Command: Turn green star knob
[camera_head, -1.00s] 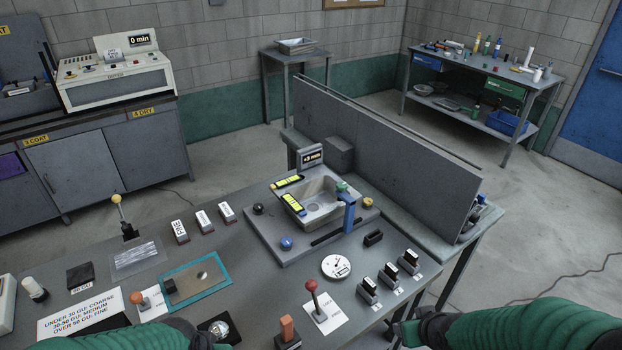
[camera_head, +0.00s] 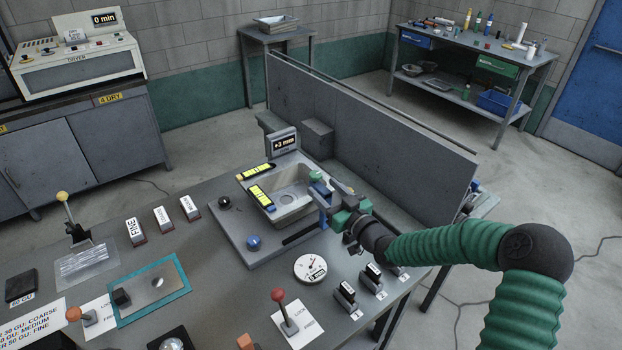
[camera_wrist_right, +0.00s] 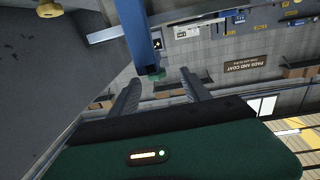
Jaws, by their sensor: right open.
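The green star knob (camera_head: 316,176) sits on top of the blue post at the right side of the sink basin. I cannot tell whether a finger touches the post. My left gripper is not in view.
A tall grey panel (camera_head: 370,120) stands behind the sink unit. A blue ball knob (camera_head: 254,242), a round dial (camera_head: 311,268) and several labelled switches (camera_head: 345,297) are near the arm. A red-topped lever (camera_head: 278,295) stands in front.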

